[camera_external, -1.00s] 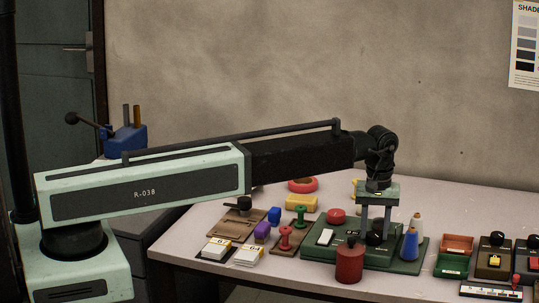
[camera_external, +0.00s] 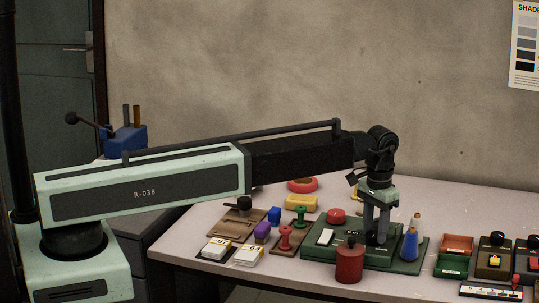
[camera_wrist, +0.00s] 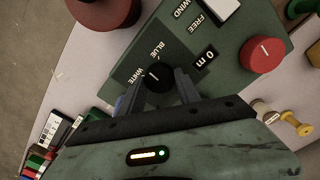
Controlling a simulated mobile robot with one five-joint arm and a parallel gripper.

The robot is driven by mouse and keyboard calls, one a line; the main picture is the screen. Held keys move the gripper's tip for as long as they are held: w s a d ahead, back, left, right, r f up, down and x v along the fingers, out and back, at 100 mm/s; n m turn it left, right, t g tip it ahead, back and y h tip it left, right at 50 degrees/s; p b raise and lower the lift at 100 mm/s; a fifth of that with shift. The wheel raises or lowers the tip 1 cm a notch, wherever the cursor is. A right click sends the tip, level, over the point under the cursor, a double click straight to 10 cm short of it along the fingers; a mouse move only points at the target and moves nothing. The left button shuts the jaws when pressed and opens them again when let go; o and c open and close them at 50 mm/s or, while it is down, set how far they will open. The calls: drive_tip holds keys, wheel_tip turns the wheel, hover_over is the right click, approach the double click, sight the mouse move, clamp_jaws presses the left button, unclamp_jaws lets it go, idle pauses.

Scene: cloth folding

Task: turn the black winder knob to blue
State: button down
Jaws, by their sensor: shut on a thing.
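The black winder knob (camera_wrist: 157,80) sits on the dark green winder box (camera_wrist: 228,52), by the printed words BLUE and WHITE. A short white line marks its top; I cannot tell exactly which word it points at. My gripper (camera_wrist: 158,88) points down, with one finger on each side of the knob, shut on it. In the outside view my gripper (camera_external: 376,240) stands over the right part of the green box (camera_external: 318,247), and its fingers mostly hide the knob.
A red round button (camera_wrist: 262,54) and a 0 m readout are on the box. A dark red cylinder (camera_external: 349,262) stands at its front edge. Blue (camera_external: 410,244) and white spools stand close on its right. Red and green trays (camera_external: 456,250) lie farther right.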

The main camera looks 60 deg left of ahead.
sight(375, 234)
drive_tip(key=m, duration=0.7)
idle(0.6)
drive_tip(key=c, duration=0.8)
unclamp_jaws()
drive_tip(key=shift+c, duration=0.2)
wheel_tip(375, 234, up, 8)
drive_tip(key=p, duration=0.8)
drive_tip(key=shift+f, duration=0.1)
